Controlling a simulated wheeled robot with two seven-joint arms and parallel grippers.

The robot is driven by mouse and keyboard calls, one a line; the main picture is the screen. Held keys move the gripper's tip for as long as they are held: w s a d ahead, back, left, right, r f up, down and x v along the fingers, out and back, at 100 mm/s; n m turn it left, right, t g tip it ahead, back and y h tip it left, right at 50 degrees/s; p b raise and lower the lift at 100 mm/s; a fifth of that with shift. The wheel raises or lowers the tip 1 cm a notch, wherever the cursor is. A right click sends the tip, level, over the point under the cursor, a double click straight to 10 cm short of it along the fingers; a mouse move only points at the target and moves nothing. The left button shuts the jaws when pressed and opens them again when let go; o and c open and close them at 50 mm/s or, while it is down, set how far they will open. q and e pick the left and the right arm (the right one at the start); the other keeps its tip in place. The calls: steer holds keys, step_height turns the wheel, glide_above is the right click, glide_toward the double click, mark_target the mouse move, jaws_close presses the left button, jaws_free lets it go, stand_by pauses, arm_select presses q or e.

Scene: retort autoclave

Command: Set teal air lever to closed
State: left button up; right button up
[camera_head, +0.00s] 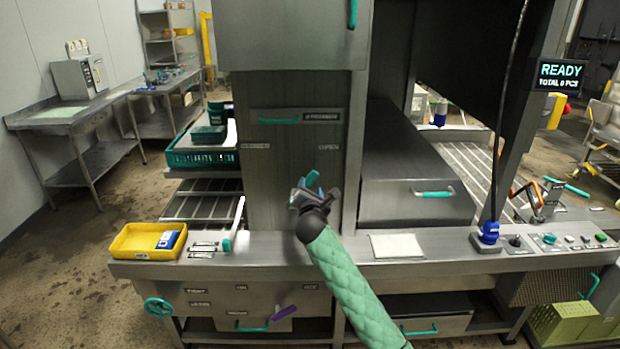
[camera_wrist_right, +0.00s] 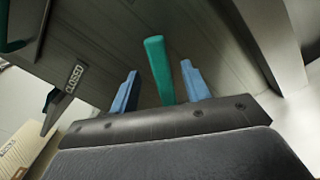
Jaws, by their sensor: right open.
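My right gripper (camera_head: 311,188) is in front of the grey cabinet panel, below a label reading OPEN (camera_head: 329,147). In the right wrist view its two blue fingers (camera_wrist_right: 159,67) are apart. A teal lever (camera_wrist_right: 155,60) stands upright between them, with a gap visible on both sides. How deep it sits between the fingers is hard to tell. A CLOSED label (camera_wrist_right: 75,78) is left of the fingers in that view. In the head view the gripper mostly hides the lever. My left gripper is not in view.
A steel ledge (camera_head: 280,243) runs below, with a yellow tray (camera_head: 125,242) at left, another teal-tipped lever (camera_head: 228,243) and a pale pad (camera_head: 397,246). A grey box with a teal handle (camera_head: 433,193) is on the right. A purple lever (camera_head: 284,313) is on the lower front.

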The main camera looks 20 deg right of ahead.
mark_target(310, 181)
steer(key=shift+w+r, duration=0.1)
steer(key=shift+w, duration=0.3)
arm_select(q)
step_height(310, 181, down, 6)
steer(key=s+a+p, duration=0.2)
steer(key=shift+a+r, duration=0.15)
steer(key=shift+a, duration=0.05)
arm_select(e)
steer(key=shift+x, duration=3.45)
steer(key=shift+c, duration=0.2)
jaws_close()
